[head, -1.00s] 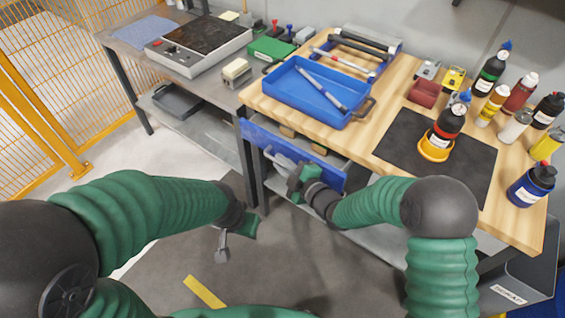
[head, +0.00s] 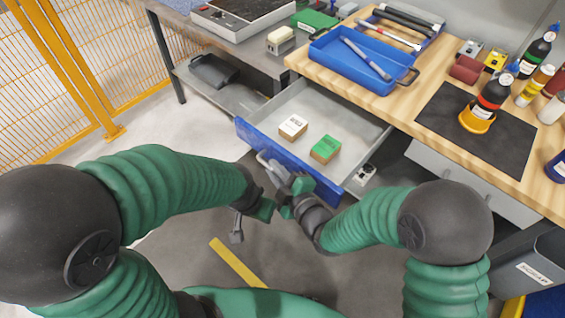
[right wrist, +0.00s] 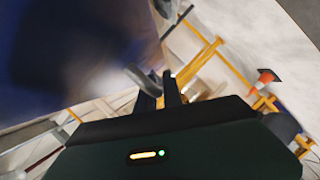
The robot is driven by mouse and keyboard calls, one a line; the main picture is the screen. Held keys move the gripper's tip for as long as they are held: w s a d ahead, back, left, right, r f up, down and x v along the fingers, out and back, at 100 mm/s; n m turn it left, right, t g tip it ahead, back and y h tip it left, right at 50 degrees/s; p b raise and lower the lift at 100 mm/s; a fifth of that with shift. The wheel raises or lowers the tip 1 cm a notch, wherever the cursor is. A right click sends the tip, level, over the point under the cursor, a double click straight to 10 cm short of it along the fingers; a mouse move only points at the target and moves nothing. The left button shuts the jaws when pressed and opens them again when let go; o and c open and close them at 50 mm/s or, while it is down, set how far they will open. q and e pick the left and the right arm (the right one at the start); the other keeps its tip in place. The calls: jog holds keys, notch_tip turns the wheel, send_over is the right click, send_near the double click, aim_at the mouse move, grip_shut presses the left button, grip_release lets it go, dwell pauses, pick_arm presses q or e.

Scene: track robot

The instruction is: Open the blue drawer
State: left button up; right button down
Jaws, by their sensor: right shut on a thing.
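The blue drawer (head: 320,188) stands pulled out from under the wooden workbench in the head view, its grey inside showing. Its front also fills the upper left of the right wrist view (right wrist: 70,50), dark and blurred. A grey bar handle (head: 268,164) is on the drawer's front. My right gripper (head: 287,185) is shut on the handle; its fingers also show in the right wrist view (right wrist: 170,88). My left gripper (head: 252,218) hangs in front of the drawer, near my right gripper and apart from the handle; its jaw opening is not clear.
A white box (head: 293,127) and a green box (head: 325,149) lie in the drawer. The workbench (head: 420,88) bears a blue tray (head: 350,66) and several bottles. A grey bench (head: 262,62) stands at the left, and a scrap bin (head: 520,265) at the lower right.

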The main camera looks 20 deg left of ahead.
jog(key=shift+s+f, duration=0.25)
jog(key=shift+s, duration=0.05)
jog(key=c, duration=1.8)
grip_release()
jog(key=shift+d, duration=0.1)
jog(key=shift+o, duration=0.2)
jog(key=shift+r, duration=0.1)
jog(key=shift+r, duration=0.1)
jog(key=p+v, duration=1.3)
jog(key=v, duration=0.3)
jog(key=shift+s+d+p, duration=0.2)
jog(key=shift+d+p, duration=0.1)
